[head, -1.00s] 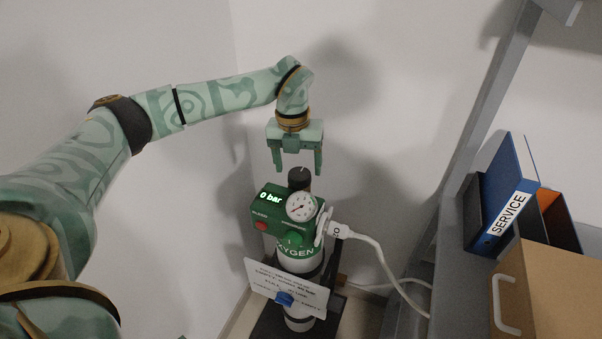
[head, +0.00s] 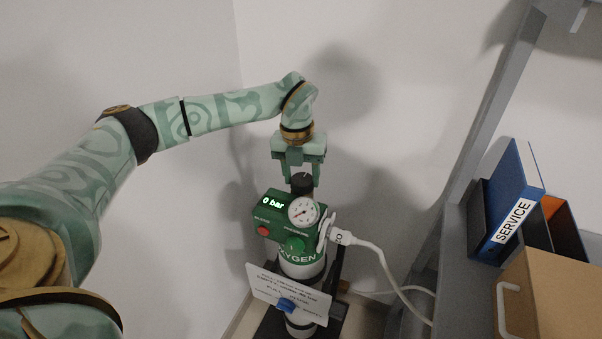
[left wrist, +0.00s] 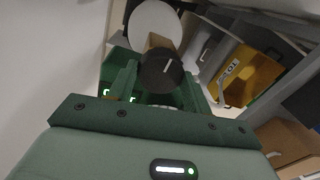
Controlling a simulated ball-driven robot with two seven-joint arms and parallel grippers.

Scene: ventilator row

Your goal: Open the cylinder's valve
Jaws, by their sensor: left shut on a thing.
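The oxygen cylinder (head: 303,268) stands upright in the corner, with a green regulator block (head: 268,208) on top. Its display reads 0 bar, and the round gauge (head: 303,211) is on its front. The black valve knob (head: 301,182) sits at the top; in the left wrist view the knob (left wrist: 161,69) shows a white line on its face. My left gripper (head: 302,184) points down from above, its fingers on either side of the knob and shut on it. My right gripper is in neither view.
A white plug and hose (head: 375,255) run from the regulator to the right. A printed card (head: 288,294) hangs on the cylinder's front. On the right, a grey shelf holds a blue SERVICE binder (head: 513,205) and a cardboard box (head: 550,290). White walls stand close behind.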

